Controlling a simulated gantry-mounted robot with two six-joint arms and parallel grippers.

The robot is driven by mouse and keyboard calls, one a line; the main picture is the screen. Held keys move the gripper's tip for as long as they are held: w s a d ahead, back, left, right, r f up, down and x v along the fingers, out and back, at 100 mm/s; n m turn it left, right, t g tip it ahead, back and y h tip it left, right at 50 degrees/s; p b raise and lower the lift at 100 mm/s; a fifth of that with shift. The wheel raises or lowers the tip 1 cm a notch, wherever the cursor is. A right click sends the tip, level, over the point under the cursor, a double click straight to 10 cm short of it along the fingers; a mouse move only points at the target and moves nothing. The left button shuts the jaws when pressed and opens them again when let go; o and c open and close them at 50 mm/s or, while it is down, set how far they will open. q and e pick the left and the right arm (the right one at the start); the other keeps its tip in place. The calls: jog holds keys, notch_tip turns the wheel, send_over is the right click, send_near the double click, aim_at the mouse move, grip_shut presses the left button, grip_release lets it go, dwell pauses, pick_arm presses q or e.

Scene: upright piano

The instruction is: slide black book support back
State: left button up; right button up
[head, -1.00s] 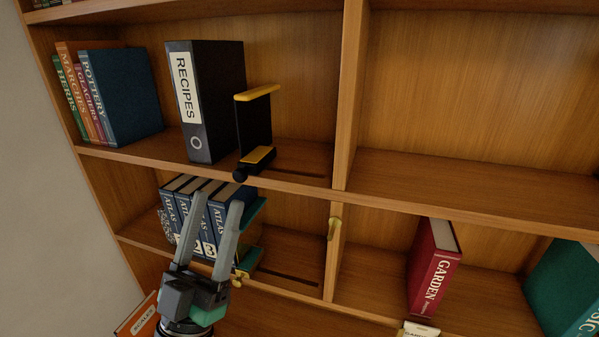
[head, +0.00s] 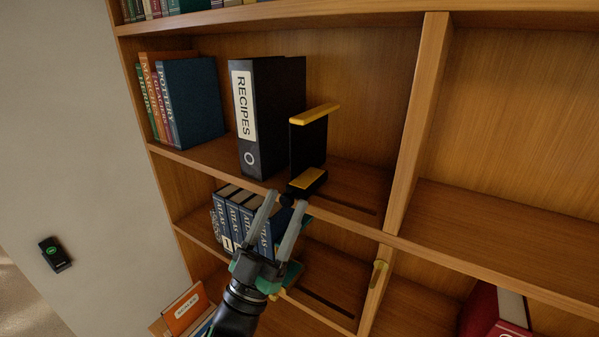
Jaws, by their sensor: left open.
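The black book support (head: 309,143) has a yellow top edge and a yellow foot plate. It stands upright on the upper shelf, just right of the black RECIPES binder (head: 278,115). A dark round knob (head: 287,200) sits at the front of its foot, by the shelf edge. My left gripper (head: 288,198) is open and points up at the support from below. In the picture its two fingertips lie on either side of the knob; whether they touch it I cannot tell. My right gripper is out of view.
A dark slot (head: 352,199) runs along the shelf right of the support, up to the wooden divider (head: 417,120). Blue ATLAS books (head: 232,215) and a green support (head: 291,274) are on the shelf below, close behind my gripper. A blue book (head: 193,100) stands at left.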

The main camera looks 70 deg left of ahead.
pick_arm(q)
jog(key=shift+p+x, duration=0.35)
jog(key=shift+x, duration=0.7)
jog(key=shift+f, duration=0.1)
grip_shut()
dwell(0.5)
